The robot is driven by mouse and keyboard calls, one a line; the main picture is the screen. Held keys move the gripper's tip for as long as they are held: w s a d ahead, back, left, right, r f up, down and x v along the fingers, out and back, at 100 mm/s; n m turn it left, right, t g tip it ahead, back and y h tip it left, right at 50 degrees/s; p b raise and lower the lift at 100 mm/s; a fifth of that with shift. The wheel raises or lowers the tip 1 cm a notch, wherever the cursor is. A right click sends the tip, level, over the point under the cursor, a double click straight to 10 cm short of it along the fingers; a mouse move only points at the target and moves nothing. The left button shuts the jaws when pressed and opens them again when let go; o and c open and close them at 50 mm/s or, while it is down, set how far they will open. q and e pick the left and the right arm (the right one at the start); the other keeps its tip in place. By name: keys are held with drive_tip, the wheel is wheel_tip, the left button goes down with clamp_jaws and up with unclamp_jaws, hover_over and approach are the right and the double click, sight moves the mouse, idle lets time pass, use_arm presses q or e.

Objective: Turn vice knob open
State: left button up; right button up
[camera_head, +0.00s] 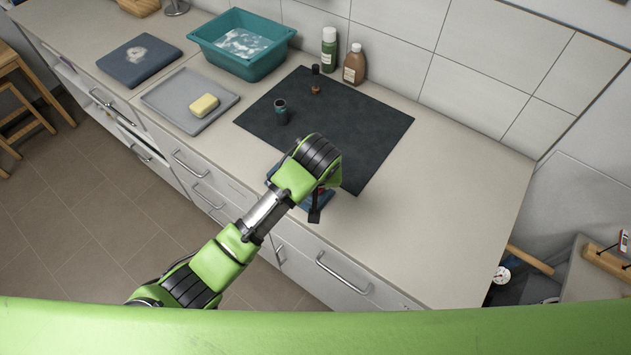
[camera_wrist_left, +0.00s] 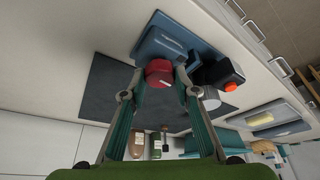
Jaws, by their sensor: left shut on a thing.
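The vice (camera_wrist_left: 165,45) is a blue body with a red knob (camera_wrist_left: 159,73) facing the left wrist camera. My left gripper (camera_wrist_left: 161,80) has one finger on each side of the red knob and is shut on it. In the head view the blue vice (camera_head: 318,201) sits near the counter's front edge, mostly hidden under my left wrist. The fingers and the knob are largely covered there. My right gripper is not in view.
A dark mat (camera_head: 362,125) lies behind the vice, with a small dark cup-like object (camera_head: 281,112) on it. Two bottles (camera_head: 354,65) stand by the tiled wall. A teal basin (camera_head: 243,45) and a grey tray (camera_head: 165,98) are left. The counter's right side is clear.

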use_arm(q)
drive_tip(key=shift+n+y, duration=0.4)
drive_tip(key=shift+n, duration=0.4)
drive_tip(key=o, duration=1.1)
drive_tip(key=v, duration=0.7)
drive_tip(key=shift+r, duration=0.25)
